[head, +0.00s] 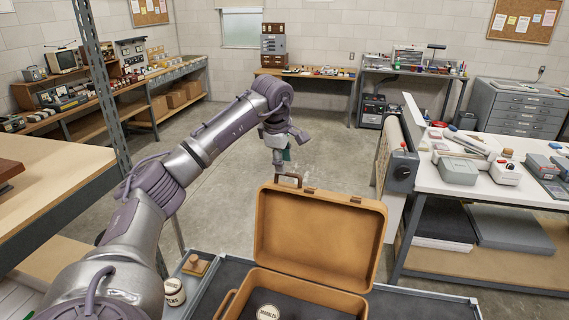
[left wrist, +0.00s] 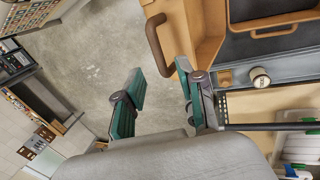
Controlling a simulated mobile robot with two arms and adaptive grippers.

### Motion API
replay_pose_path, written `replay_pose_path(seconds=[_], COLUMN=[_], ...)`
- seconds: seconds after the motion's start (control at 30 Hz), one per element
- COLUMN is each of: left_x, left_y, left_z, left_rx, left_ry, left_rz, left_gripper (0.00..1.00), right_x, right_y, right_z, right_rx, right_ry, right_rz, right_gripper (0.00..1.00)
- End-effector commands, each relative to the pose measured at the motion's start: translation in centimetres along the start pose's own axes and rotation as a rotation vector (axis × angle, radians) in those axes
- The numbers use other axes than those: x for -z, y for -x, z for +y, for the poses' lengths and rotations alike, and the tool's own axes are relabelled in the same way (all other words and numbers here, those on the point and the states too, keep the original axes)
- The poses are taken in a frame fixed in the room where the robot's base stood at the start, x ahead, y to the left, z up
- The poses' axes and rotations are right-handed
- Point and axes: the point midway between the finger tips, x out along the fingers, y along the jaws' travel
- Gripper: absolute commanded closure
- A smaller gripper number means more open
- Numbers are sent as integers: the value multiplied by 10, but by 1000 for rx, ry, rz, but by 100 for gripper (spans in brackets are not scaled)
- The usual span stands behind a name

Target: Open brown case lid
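The brown case (head: 318,235) stands open on a dark-lined surface at the bottom, its lid raised roughly upright. A darker brown handle (head: 289,178) sits on the lid's top edge; it also shows in the left wrist view (left wrist: 153,42). Part of the tan lid (left wrist: 187,25) is there too. My left gripper (head: 284,155) is just beyond and above the handle in the head view. In the left wrist view its green fingers (left wrist: 161,95) are apart with nothing between them, beside the lid and handle. My right gripper is in neither view.
A small jar (head: 175,291) and a wooden-knobbed block (head: 196,262) stand left of the case. A round labelled item (head: 268,312) is inside it. A white-topped workbench (head: 440,180) with tools is right. Open concrete floor (head: 225,185) lies behind.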

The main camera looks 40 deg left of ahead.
Motion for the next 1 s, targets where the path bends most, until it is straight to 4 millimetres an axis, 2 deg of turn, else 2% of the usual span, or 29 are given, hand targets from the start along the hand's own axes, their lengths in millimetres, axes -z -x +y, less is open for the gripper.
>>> replay_pose_path(seconds=[0.03, 0.23, 0.57, 0.6, 0.83, 1.0], left_x=[0, -1, -1, -1, -1, -1], left_y=[-7, -28, -34, -34, -34, -34], left_z=[0, 0, 0, 0, 0, 0], left_rx=[4, 1, 0, 0, 0, 0], left_ry=[0, 0, 0, 0, -1, -1], left_rz=[1, -2, -1, -1, -1, -2], left_gripper=[62, 62, 62, 63, 100, 100], right_x=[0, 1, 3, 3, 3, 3], right_y=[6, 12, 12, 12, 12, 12], right_z=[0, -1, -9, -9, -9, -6], right_rx=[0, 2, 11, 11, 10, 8], right_ry=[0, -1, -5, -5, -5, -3], right_rz=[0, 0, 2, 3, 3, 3], right_gripper=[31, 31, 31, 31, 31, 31])
